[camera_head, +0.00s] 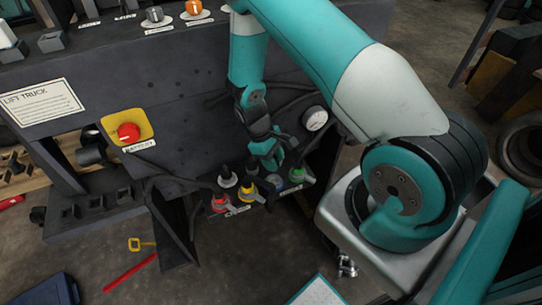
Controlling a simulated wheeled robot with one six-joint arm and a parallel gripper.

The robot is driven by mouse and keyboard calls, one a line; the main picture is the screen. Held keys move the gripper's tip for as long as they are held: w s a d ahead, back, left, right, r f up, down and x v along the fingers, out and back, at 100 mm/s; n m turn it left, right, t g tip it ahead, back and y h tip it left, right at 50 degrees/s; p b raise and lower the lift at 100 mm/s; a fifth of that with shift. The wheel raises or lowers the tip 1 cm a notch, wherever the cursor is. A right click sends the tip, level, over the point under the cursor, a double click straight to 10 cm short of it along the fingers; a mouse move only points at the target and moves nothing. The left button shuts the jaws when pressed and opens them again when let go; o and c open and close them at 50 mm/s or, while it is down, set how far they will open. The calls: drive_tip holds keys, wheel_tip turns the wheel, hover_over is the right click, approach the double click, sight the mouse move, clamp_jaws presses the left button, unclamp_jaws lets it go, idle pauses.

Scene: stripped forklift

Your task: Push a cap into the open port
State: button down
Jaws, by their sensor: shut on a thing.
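My gripper (270,160) points down just above a cluster of hose ports at the lower edge of the dark forklift panel. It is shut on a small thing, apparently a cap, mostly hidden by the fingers. Around it are a red fitting (220,203), a yellow fitting (246,188), a pale grey fitting (228,178) and a green fitting (296,175). I cannot tell which port is open, or whether the held thing touches one.
A round gauge (315,118) and black hoses are close to the gripper. A red battery knob on a yellow plate (128,132) is left on the panel (190,120). A red bar (130,271), a yellow-handled piece (140,244) and a blue case (48,291) lie on the floor.

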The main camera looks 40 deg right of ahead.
drive_tip(key=shift+f+b, duration=1.15)
drive_tip(key=shift+f, duration=0.6)
drive_tip(key=shift+f, duration=0.1)
drive_tip(key=shift+s+f+b, duration=0.1)
drive_tip(key=shift+f+b, duration=0.2)
drive_tip(key=shift+f, duration=0.15)
drive_tip(key=shift+f+b, duration=0.3)
drive_tip(key=shift+b, duration=0.05)
drive_tip(key=shift+f+b, duration=0.65)
drive_tip(key=shift+f, duration=0.15)
idle(0.4)
drive_tip(key=c, duration=0.6)
unclamp_jaws()
